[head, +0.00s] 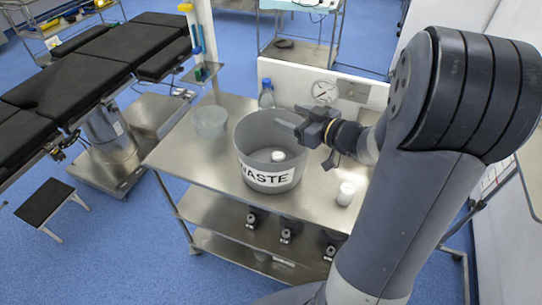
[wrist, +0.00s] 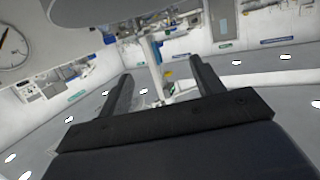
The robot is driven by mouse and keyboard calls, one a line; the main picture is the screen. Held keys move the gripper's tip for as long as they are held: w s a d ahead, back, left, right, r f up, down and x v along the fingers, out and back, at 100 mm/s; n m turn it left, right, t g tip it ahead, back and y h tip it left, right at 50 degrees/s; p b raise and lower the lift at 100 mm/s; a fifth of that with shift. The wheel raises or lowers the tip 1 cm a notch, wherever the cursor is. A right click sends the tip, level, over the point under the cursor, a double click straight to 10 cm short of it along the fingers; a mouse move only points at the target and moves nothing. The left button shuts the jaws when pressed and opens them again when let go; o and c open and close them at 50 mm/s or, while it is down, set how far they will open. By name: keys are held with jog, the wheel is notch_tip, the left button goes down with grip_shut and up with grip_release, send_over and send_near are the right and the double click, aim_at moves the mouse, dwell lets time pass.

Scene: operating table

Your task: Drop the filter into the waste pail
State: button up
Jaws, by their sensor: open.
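The grey waste pail (head: 243,150), labelled WASTE, stands upright on the steel table. A small white cylinder (head: 278,156), which looks like the filter, sits inside on the pail's floor. A similar white cylinder (head: 346,193) stands on the table to the right of the pail; I cannot tell for sure which one is the filter. My gripper (head: 288,127) is over the pail's upper right part, above the rim. In the wrist view my gripper (wrist: 160,88) shows two spread fingers with nothing between them. It is open and empty.
A clear tub (head: 210,122) stands left of the pail, and a blue-capped bottle (head: 266,94) behind it. A round gauge (head: 325,92) is on the white panel at the back. The table (head: 185,150) is bare at its front left.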

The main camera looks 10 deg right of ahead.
jog(key=v, duration=0.6)
jog(key=w+a+r+p, duration=0.1)
jog(key=w+a+p, duration=0.2)
jog(key=w+a, duration=0.2)
jog(key=shift+w+a, duration=0.4)
jog(key=shift+w, duration=1.4)
jog(key=shift+f, duration=0.2)
